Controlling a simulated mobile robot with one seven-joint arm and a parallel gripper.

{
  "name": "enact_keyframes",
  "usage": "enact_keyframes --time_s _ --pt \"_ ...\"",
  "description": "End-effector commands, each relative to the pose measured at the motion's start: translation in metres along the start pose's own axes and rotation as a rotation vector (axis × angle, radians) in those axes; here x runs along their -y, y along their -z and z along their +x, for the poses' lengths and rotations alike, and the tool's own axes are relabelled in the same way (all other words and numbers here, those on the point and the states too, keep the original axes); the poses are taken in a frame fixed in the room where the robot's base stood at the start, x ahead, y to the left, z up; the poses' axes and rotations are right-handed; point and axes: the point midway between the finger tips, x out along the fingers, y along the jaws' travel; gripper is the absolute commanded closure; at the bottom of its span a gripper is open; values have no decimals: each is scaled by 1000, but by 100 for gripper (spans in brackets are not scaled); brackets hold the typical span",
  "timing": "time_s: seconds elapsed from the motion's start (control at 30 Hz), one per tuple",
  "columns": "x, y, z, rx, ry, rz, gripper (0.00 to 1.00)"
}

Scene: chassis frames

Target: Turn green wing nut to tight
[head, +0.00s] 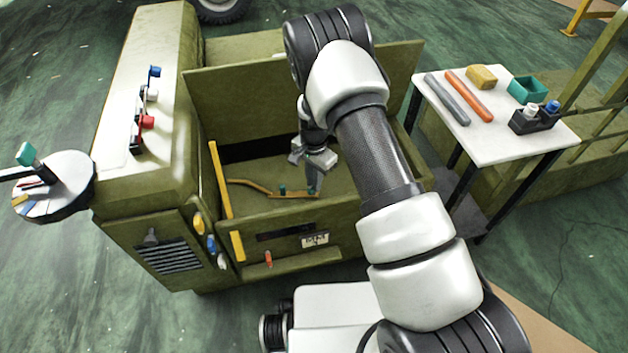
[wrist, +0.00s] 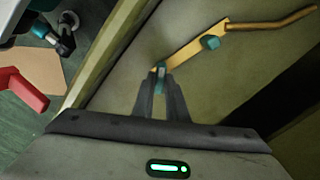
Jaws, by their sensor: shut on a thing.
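A green (teal) wing nut (wrist: 161,74) shows between my fingertips at one end of a yellow bar (wrist: 190,48) inside the olive compartment. My gripper (wrist: 161,84) is shut on this nut, and its fingers hide part of it. A second teal piece (wrist: 210,43) sits farther along the bar, apart from my fingers; it also shows in the head view (head: 282,190). In the head view my gripper (head: 314,190) reaches down into the compartment at the right end of the bar. How tight the nut is cannot be told.
A brown rod (head: 247,185) runs left from the bar. The compartment's front wall (head: 345,243) and raised back panel (head: 250,95) enclose my gripper. A white side table (head: 500,140) with tools and boxes stands right. A control console (head: 140,90) with levers stands left.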

Motion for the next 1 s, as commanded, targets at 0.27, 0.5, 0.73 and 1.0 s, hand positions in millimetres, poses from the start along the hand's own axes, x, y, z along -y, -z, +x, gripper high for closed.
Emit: enact_keyframes --time_s 0.27,0.5,0.73,1.0 --pt "-1 -1 1 2 -3 214 100" --pt "-1 -1 1 2 -3 333 100" --pt "-1 -2 1 2 -3 384 100" --pt "-1 -2 1 2 -3 393 100"
